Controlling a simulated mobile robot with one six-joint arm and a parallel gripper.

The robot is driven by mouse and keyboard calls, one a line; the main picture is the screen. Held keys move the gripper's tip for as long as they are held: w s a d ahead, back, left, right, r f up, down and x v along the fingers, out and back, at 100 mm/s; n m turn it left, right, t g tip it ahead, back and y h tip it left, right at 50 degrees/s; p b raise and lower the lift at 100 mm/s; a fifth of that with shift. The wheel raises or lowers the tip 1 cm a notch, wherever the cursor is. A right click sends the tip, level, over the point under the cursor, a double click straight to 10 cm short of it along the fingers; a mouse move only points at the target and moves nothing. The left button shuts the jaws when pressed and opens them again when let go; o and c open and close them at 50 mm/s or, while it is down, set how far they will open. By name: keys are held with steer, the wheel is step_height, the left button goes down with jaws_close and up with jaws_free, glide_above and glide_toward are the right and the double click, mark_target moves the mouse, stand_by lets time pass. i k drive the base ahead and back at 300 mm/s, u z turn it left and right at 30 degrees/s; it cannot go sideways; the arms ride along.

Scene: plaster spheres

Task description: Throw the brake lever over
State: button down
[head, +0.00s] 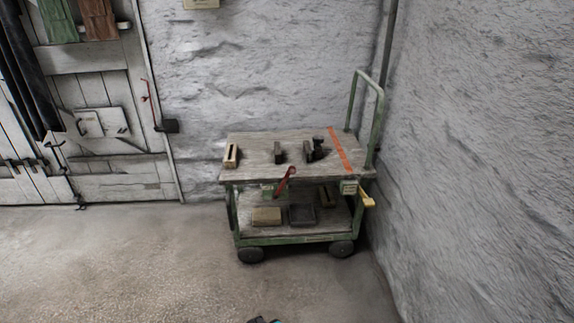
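A green-framed cart (250,178) with a worn wooden top stands in the corner against the rough wall. A red lever (285,180) is mounted on the cart's front side, tilted with its upper end to the right. A yellow handle (367,196) sticks out beside a small box at the cart's front right corner. I cannot tell from the picture which of the two is the brake lever. A dark tip with a teal spot, probably my gripper (264,320), just shows at the bottom edge, well away from the cart. Its fingers cannot be made out.
Several small blocks stand on the cart top, left of an orange stripe (340,149). Trays (267,216) lie on the lower shelf. A white door (100,120) is at the left. The right wall (480,170) is close to the cart. The floor (150,255) in front is clear.

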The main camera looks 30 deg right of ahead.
mark_target(292, 170)
steer(key=z, duration=0.4)
steer(key=i, duration=0.8)
steer(key=z, duration=1.2)
steer(key=k, duration=0.15)
steer(key=u, duration=2.85)
steer(key=i, duration=0.4)
steer(key=u, duration=0.1)
